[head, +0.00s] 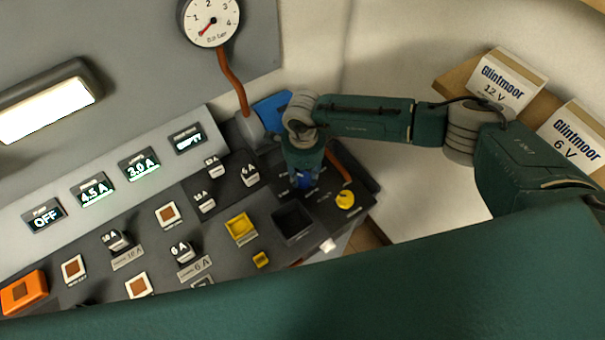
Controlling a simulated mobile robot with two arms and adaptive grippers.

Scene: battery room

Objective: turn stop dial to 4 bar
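My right gripper (303,180) points down at the right part of the sloped console (320,215). A small blue piece shows at its tip; I cannot tell whether it belongs to the gripper or the console. The fingers are too small and hidden to read as open or shut. A yellow knob (345,200) sits just right of it, apart from it. No label naming the stop dial is readable; the dial may be hidden under the gripper. A round gauge (212,20) marked 1 to 4 has its red needle pointing lower left, below 1. My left gripper is not in view.
Displays (142,164) read OFF, 4.5 A and 3.0 A. Several fuse blocks, a yellow socket (240,228) and a dark square recess (292,222) lie left of the gripper. Glintmoor boxes (508,83) stand at right. An orange hose (232,82) hangs below the gauge.

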